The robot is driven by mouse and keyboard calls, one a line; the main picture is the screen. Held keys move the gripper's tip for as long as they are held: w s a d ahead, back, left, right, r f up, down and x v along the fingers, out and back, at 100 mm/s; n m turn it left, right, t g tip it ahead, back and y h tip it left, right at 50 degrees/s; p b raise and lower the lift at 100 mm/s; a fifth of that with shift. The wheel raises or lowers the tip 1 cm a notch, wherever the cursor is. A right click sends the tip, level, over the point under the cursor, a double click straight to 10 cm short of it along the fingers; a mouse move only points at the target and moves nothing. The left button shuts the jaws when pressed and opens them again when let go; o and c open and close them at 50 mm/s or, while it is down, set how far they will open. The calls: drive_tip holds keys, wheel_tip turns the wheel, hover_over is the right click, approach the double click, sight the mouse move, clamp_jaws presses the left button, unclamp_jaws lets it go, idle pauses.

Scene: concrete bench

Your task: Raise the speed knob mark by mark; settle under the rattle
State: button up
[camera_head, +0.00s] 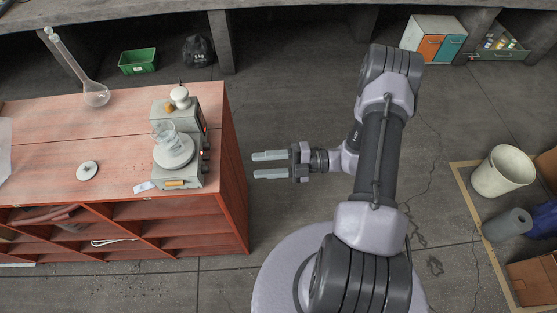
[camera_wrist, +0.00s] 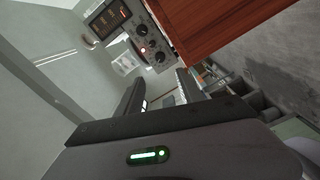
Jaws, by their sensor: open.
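A grey stirrer unit (camera_head: 184,183) stands at the right edge of the red bench (camera_head: 120,187). A clear glass beaker (camera_head: 163,132) stands on its round pale plate (camera_head: 174,151). In the wrist view the unit's control panel (camera_wrist: 130,38) shows tilted, with dark knobs (camera_wrist: 160,57), a small lit display (camera_wrist: 124,12) and a red light. Knob labels and marks are too small to read, so I cannot tell which is the speed knob. My gripper (camera_head: 254,165) is open and empty, right of the bench and apart from the panel. Its dark fingers (camera_wrist: 157,95) also show in the wrist view.
A grey box with a white round top (camera_head: 180,95) stands just behind the stirrer. A long-necked flask (camera_head: 96,95) and a small disc (camera_head: 87,171) are on the bench. Bare floor lies around my gripper. A white bucket (camera_head: 503,171) stands far right.

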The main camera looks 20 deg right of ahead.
drive_tip(key=v, duration=0.4)
drive_tip(key=shift+d, duration=0.15)
drive_tip(key=s+a+r+m+h+b, duration=0.1)
drive_tip(key=r+m+h, duration=0.4)
drive_tip(key=m, duration=0.5)
drive_tip(key=s+a+r+m+h+b, duration=0.2)
drive_tip(key=s+a+r+m+h, duration=0.2)
drive_tip(key=r+m, duration=0.6)
drive_tip(key=s+a+r+m+h+b, duration=0.2)
drive_tip(key=s+r+m+h, duration=0.4)
drive_tip(key=m, duration=0.6)
drive_tip(key=shift+s+a+r, duration=0.25)
drive_tip(key=shift+a+r, duration=0.4)
drive_tip(key=shift+r, duration=0.2)
